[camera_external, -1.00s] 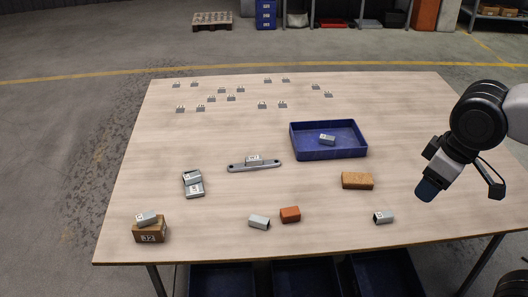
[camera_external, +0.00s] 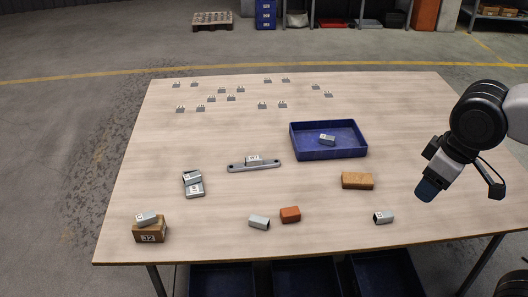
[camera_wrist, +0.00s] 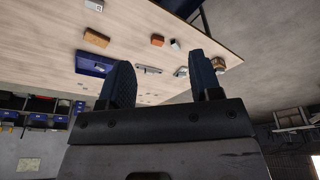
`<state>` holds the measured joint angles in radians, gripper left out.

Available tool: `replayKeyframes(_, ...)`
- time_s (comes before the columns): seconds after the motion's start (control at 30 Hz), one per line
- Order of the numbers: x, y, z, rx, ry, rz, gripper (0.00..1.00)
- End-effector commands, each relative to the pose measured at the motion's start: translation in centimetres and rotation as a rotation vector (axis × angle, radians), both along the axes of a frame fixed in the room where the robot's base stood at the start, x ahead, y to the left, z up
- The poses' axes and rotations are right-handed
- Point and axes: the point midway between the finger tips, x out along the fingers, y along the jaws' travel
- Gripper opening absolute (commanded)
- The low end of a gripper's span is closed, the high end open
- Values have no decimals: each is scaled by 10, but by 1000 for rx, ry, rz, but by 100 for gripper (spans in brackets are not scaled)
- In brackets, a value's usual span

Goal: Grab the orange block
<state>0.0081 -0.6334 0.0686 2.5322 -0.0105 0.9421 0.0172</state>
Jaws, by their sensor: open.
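The orange block (camera_external: 290,214) lies on the table near its front edge, just right of a galvanized bracket (camera_external: 259,222). In the wrist view the orange block (camera_wrist: 157,40) is small and far off, beyond my fingers. My gripper (camera_external: 426,190) is over the right side of the table, well to the right of the orange block. In the wrist view my gripper (camera_wrist: 163,85) has its two dark fingers spread apart with nothing between them.
A tan block (camera_external: 357,180) and another bracket (camera_external: 384,217) lie between the orange block and my gripper. A blue tray (camera_external: 296,146) holding a bracket stands behind. A cardboard box (camera_external: 149,233) with a bracket on top stands front left. Several small brackets sit at the back.

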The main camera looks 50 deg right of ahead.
Motion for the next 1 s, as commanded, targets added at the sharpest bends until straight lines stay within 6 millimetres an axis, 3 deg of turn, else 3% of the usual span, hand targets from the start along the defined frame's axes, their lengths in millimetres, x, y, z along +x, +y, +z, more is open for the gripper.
replayKeyframes(0.1,0,0,0,0,0,0,72)
replayKeyframes(0.57,6,2,-4,26,20,-23,72)
replayKeyframes(0.77,23,5,-15,104,78,-93,72)
replayKeyframes(1.0,56,11,-36,247,175,-226,72)
